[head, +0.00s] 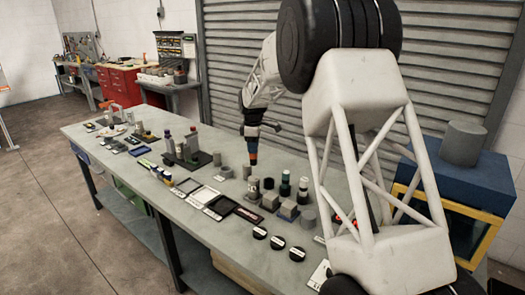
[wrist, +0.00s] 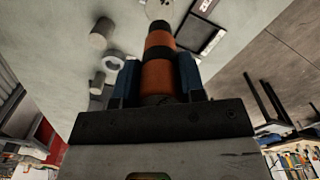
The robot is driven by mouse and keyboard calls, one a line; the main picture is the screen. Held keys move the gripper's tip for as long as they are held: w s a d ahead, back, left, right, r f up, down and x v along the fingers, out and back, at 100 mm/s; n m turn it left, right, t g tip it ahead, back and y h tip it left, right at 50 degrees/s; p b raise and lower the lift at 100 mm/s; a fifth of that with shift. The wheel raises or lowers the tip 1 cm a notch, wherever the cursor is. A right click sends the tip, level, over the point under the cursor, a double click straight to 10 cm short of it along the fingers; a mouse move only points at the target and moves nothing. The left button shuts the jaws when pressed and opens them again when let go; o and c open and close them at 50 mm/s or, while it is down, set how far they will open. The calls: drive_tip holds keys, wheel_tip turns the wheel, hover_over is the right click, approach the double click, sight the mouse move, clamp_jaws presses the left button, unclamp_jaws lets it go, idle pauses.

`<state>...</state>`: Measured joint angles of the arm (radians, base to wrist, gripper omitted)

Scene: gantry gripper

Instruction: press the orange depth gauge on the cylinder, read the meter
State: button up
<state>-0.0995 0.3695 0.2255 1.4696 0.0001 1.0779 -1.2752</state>
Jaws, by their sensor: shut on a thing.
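My gripper (head: 251,140) is above the middle of the workbench, its blue fingers shut on the orange depth gauge (wrist: 158,78). The gauge is a stubby orange body with black bands, and its dark tip points away from the gripper. In the head view the orange part (head: 253,155) shows small under the gripper. A pale round top (wrist: 158,8) shows just beyond the tip in the wrist view. Grey cylinders (head: 246,172) stand close below the gauge in the head view. I cannot tell whether the tip touches one, or which is the task's cylinder. No meter reading is legible.
The workbench (head: 215,165) carries black trays (head: 222,206), dark bottles (head: 284,184), grey blocks and black discs (head: 260,232). A blue box (head: 465,170) stands at right.

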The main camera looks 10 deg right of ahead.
sight(253, 160)
drive_tip(key=shift+f, duration=0.15)
idle(0.4)
drive_tip(key=shift+f, duration=2.8)
drive_tip(key=shift+f, duration=0.55)
drive_tip(key=shift+r, duration=0.15)
drive_tip(key=shift+r, duration=3.4)
drive_tip(key=shift+w, duration=0.1)
